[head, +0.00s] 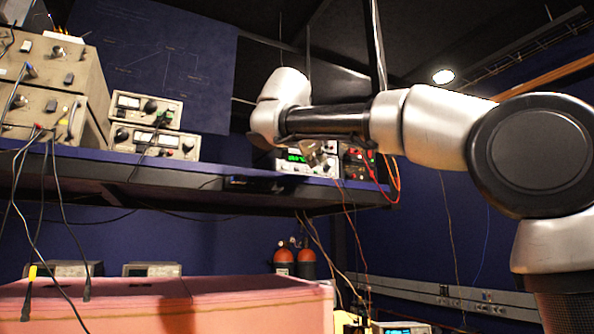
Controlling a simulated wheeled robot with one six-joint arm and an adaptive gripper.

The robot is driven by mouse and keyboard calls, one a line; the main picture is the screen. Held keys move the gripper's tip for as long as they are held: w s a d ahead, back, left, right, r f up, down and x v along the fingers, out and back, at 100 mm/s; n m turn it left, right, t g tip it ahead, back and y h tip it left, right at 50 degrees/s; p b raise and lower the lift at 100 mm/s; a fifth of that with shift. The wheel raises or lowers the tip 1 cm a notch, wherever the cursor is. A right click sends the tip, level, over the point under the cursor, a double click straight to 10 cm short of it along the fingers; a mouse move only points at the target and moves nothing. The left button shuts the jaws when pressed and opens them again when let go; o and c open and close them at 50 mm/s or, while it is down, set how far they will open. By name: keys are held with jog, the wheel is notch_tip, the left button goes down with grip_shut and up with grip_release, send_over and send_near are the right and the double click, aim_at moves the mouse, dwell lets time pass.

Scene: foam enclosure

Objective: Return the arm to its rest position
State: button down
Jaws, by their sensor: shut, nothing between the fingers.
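My arm reaches in from the right edge and stretches left across the upper middle of the head view, roughly level. Its big dark-capped joint is at the right and its silver wrist end is at the left. My gripper (316,154) shows only in small part, just below the dark forearm link and in front of the shelf instruments. It is shut and holds nothing that I can see. Most of it is hidden by the forearm.
A blue shelf (215,176) carries grey instruments (150,140) and a power supply with a green display (295,160). Cables hang at the left and centre. A pink foam block (240,292) fills the lower left. Two orange-topped cylinders (296,260) stand behind it.

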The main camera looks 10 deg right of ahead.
dwell(0.8)
jog(key=s+d+f+n+g+y, duration=0.1)
jog(key=s+d+f+n+g, duration=0.25)
jog(key=d+f, duration=0.6)
jog(key=s+d+f+n+g+y, duration=0.15)
jog(key=s+d+f+n, duration=0.45)
jog(key=f, duration=0.6)
jog(key=s+d+f+n+g+y, duration=0.2)
jog(key=s+f+n, duration=0.1)
jog(key=s+f, duration=0.7)
jog(key=s+d+f+n+g+y, duration=0.2)
jog(key=s+f+n, duration=0.2)
jog(key=s+f, duration=0.6)
notch_tip(320, 180, down, 9)
jog(key=shift+s+d+r, duration=0.15)
jog(key=shift+s+d, duration=0.1)
jog(key=shift+s, duration=0.05)
jog(key=shift+g, duration=0.3)
